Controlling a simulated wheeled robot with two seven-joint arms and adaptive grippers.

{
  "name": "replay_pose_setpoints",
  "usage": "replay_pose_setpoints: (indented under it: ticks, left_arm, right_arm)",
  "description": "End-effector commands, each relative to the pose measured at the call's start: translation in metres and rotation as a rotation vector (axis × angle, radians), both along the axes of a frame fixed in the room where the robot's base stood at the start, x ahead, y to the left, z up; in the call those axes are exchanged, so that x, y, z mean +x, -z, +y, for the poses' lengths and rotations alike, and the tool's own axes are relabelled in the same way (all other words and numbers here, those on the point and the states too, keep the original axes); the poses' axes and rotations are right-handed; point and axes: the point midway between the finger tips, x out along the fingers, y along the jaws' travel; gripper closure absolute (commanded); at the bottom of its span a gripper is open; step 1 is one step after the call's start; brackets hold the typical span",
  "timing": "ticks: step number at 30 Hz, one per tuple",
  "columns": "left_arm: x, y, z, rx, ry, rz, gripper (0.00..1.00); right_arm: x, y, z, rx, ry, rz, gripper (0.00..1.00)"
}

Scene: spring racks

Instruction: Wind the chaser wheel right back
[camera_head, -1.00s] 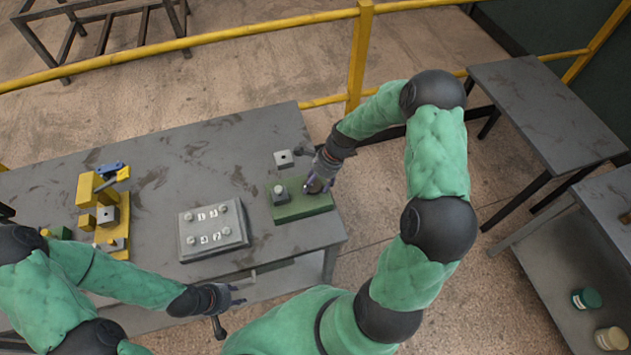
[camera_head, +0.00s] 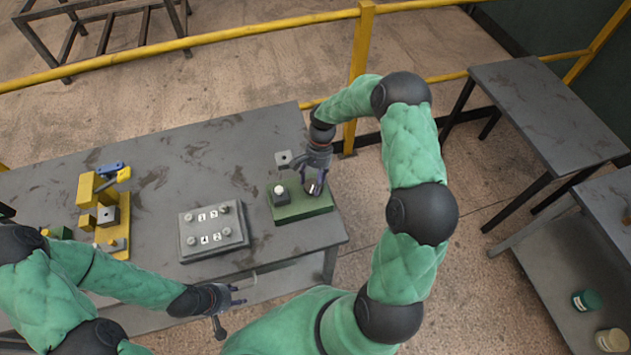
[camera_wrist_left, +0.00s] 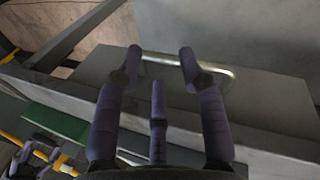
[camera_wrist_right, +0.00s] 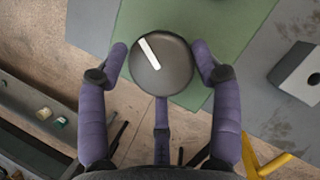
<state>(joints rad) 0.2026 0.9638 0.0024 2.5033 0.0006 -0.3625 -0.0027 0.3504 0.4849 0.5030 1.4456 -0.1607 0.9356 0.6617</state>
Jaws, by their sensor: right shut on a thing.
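The chaser wheel (camera_wrist_right: 170,76) is a round dark grey knob with a white line across its top. It stands over the green base plate (camera_head: 303,209) at the right end of the table. The white line runs from upper left to lower right in the right wrist view. My right gripper (camera_head: 316,186) is shut on the wheel, one finger on each side, and mostly hides it in the head view. My left gripper (camera_head: 238,295) is open and empty by the table's front edge. A metal bar handle (camera_wrist_left: 222,71) lies beyond its fingertips in the left wrist view.
A grey numbered panel (camera_head: 213,245) lies left, and a yellow fixture (camera_head: 86,190) farther left. A yellow railing (camera_head: 362,60) runs behind.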

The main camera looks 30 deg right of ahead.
Motion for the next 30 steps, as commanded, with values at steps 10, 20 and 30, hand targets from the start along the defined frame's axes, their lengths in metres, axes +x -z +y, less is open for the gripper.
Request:
replay_pose_setpoints:
  ticks: [10, 20, 30]
  left_arm:
    - [0.0000, 0.0039, 0.0000, 0.000, 0.000, 0.000, 0.60]
    - [0.0000, 0.0059, 0.0000, 0.000, 0.000, 0.000, 0.60]
    - [0.0000, 0.0065, 0.0000, 0.000, 0.000, 0.000, 0.60]
  right_arm:
    - [0.0032, -0.0025, 0.0048, 0.003, -0.301, -0.005, 0.68]
    - [0.0020, -0.0019, 0.0058, 0.004, -0.479, -0.001, 0.68]
    - [0.0007, -0.0012, 0.0059, 0.005, -0.536, 0.001, 0.68]
